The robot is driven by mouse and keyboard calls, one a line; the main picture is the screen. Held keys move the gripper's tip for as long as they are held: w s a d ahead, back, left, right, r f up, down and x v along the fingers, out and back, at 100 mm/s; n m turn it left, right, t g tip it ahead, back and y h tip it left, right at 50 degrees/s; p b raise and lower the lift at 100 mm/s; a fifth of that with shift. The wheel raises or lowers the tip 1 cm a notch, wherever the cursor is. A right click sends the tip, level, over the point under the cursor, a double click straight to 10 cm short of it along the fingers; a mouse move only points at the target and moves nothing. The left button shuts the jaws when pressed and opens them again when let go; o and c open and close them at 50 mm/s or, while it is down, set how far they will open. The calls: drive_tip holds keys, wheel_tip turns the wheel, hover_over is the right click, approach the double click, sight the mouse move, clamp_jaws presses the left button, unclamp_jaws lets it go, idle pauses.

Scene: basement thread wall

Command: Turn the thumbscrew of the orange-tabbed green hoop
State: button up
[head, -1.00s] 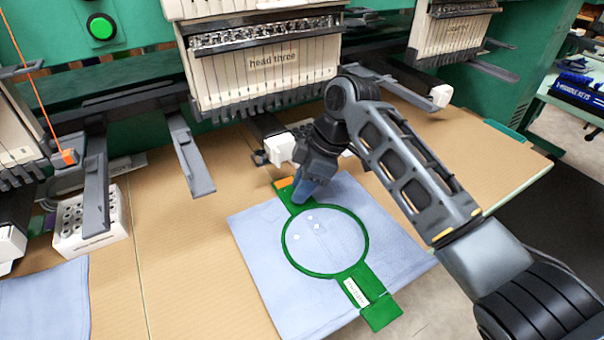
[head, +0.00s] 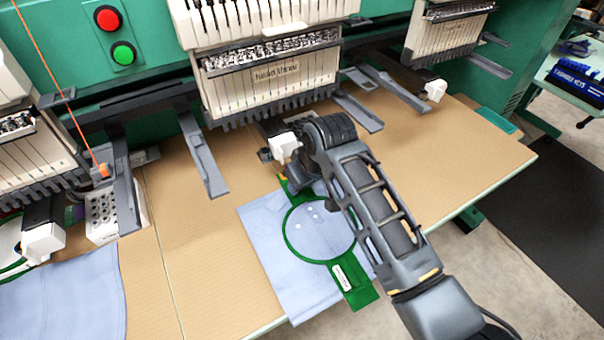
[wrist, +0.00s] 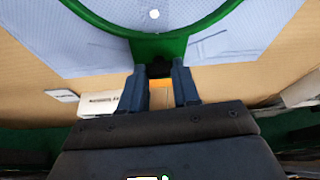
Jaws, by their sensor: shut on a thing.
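The green hoop (head: 290,245) lies on pale blue cloth (head: 275,275) on the tan table in the head view. Its label end points toward me, and its far end is mostly hidden by my arm. In the wrist view the hoop's green neck (wrist: 160,46) meets my fingertips. My gripper (wrist: 160,76) has a finger on each side of a small dark part at the neck's end, seemingly the thumbscrew (wrist: 158,68), and is shut on it. The orange tab (wrist: 160,99) shows between the fingers, toward the palm.
The machine head marked "head three" (head: 275,75) stands just beyond the hoop, with grey arms (head: 205,160) reaching out over the table. A white block (head: 284,148) is close to my wrist.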

drive_tip(key=m, duration=0.2)
drive_tip(key=m+h, duration=0.1)
drive_tip(key=m, duration=0.1)
drive_tip(key=m+t+h, duration=0.1)
drive_tip(key=m, duration=0.1)
drive_tip(key=shift+s+a, duration=0.15)
drive_tip(key=shift+a, duration=0.2)
drive_tip(key=m+h, duration=0.1)
drive_tip(key=m, duration=0.1)
drive_tip(key=m+h, duration=0.1)
drive_tip(key=m, duration=0.2)
drive_tip(key=shift+a, duration=0.15)
drive_tip(key=shift+m, duration=0.3)
drive_tip(key=o, duration=1.1)
drive_tip(key=shift+c, duration=0.2)
drive_tip(key=shift+r, duration=0.1)
drive_tip(key=v, duration=0.7)
drive_tip(key=shift+r+b, duration=0.25)
drive_tip(key=shift+b, duration=0.1)
drive_tip(key=shift+a, duration=0.1)
drive_tip(key=shift+c, duration=0.3)
